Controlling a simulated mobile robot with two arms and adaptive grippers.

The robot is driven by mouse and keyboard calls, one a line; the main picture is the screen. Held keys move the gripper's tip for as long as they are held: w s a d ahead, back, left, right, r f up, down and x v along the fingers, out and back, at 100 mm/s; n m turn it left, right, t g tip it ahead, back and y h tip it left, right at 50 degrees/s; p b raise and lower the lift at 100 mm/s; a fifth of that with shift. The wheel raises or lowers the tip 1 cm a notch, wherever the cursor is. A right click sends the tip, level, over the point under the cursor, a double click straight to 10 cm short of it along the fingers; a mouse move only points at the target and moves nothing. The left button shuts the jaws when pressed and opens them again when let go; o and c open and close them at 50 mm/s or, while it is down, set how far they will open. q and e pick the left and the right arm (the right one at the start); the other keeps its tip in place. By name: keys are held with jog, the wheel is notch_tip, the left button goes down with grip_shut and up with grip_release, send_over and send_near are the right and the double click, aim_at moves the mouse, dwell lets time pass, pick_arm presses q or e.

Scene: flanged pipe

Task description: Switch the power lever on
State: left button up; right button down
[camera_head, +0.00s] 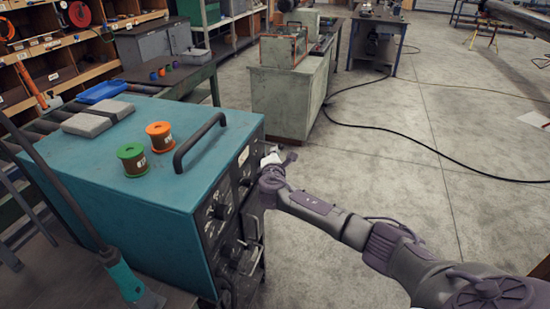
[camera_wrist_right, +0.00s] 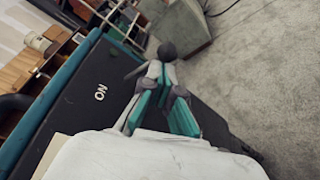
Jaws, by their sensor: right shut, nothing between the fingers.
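In the head view my right gripper (camera_head: 270,158) is at the upper far end of the teal machine's (camera_head: 185,210) front panel, and the lever is largely hidden there.
On the machine's top are a black handle (camera_head: 200,142), a green spool (camera_head: 133,160), an orange spool (camera_head: 159,136) and a grey block (camera_head: 97,118). A grey-green cabinet (camera_head: 290,100) stands beyond. The concrete floor to the right is open, with a black cable across it.

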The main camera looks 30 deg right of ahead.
aim_at(274, 145)
pick_arm(q)
jog(key=shift+w+r+p, duration=0.5)
jog(key=shift+r+p, duration=0.2)
jog(key=shift+r, duration=0.2)
pick_arm(e)
jog(key=r, duration=0.2)
jog(key=shift+w+r, duration=0.3)
jog(key=shift+r, duration=0.2)
pick_arm(q)
jog(key=shift+s, duration=0.15)
